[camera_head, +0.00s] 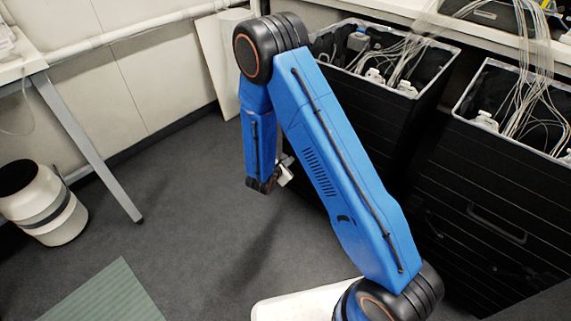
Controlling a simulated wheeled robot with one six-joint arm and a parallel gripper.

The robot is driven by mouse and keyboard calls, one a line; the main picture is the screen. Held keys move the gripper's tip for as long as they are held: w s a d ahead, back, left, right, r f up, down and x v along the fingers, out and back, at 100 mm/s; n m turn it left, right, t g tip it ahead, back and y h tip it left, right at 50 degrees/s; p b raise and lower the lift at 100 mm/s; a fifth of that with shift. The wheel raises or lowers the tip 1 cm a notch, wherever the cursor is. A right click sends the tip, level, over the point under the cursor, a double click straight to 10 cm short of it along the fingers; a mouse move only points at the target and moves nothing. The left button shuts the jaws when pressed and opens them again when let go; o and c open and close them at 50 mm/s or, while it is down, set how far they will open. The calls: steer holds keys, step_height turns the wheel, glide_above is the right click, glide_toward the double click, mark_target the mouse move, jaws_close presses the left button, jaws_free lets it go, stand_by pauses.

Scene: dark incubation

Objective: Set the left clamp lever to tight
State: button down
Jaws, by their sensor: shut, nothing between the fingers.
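I cannot make out the left clamp lever in the head view; my blue arm covers part of the black cabinets where it could be. My gripper (285,172) shows only in part, as a small pale piece beside the end of my forearm. It is shut and empty, low in front of the left black cabinet. Its fingertips are mostly hidden by my arm, and I cannot tell whether it touches the cabinet.
Two black cabinets, left (400,125) and right (480,185), have open tops with white fittings and pale tubes. A white-and-black bin (45,205) stands left near a grey table leg (90,150). A green mat (110,295) lies front left. The floor between is clear.

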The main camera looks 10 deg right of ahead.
steer(key=shift+s+d+r, duration=0.1)
steer(key=shift+d+r, duration=1.1)
steer(key=shift+r, duration=0.25)
steer(key=shift+r, duration=0.1)
